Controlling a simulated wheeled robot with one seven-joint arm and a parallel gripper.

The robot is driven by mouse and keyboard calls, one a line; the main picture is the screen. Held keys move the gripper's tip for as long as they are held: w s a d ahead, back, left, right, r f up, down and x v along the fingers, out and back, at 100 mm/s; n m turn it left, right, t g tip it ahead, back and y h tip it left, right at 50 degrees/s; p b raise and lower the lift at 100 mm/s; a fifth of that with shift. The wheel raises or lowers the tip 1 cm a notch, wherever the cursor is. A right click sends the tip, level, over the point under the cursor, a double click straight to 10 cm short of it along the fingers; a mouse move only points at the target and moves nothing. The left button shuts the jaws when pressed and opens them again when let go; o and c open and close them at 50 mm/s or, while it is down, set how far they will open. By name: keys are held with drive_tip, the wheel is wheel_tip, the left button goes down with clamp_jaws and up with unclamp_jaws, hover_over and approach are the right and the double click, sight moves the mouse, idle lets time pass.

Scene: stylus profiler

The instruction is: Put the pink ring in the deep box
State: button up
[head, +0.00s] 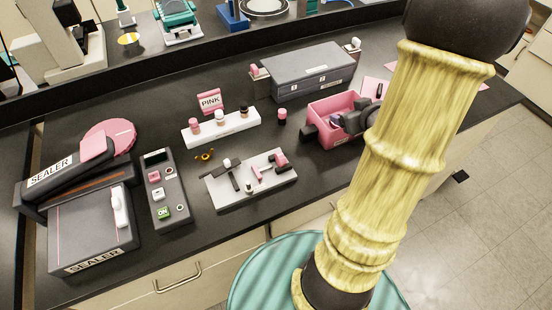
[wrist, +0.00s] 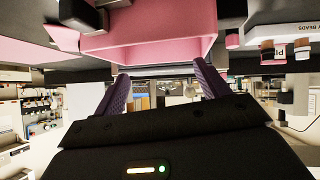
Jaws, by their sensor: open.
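A pink open-topped box (head: 322,112), which looks like the deep box, stands on the dark bench right of the middle. It also shows large and close at the top of the wrist view (wrist: 150,45). My gripper (wrist: 162,80) has its two purple fingers spread apart, with nothing visible between them. In the head view my gripper is a dark shape at the box's right side, partly covering it and partly hidden by my arm. I cannot make out a pink ring for certain; the inside of the box is mostly hidden.
A grey drawer unit (head: 310,72) stands behind the box. A white rack (head: 222,127) with several small capped pieces and a light tray (head: 225,198) with pink and black parts lie to the left. A sealer (head: 90,225) and a control panel (head: 165,190) stand further left.

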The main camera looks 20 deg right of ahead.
drive_tip(key=s+a+g, duration=0.3)
drive_tip(key=a+g, duration=0.1)
drive_tip(key=a, duration=0.8)
drive_tip(key=s+a+g+y, duration=0.1)
drive_tip(key=s+a+g, duration=0.2)
drive_tip(key=a, duration=0.9)
drive_tip(key=shift+s+a+f+m+g, duration=0.3)
drive_tip(key=shift+s+f+g, duration=0.1)
drive_tip(key=shift+s, duration=0.1)
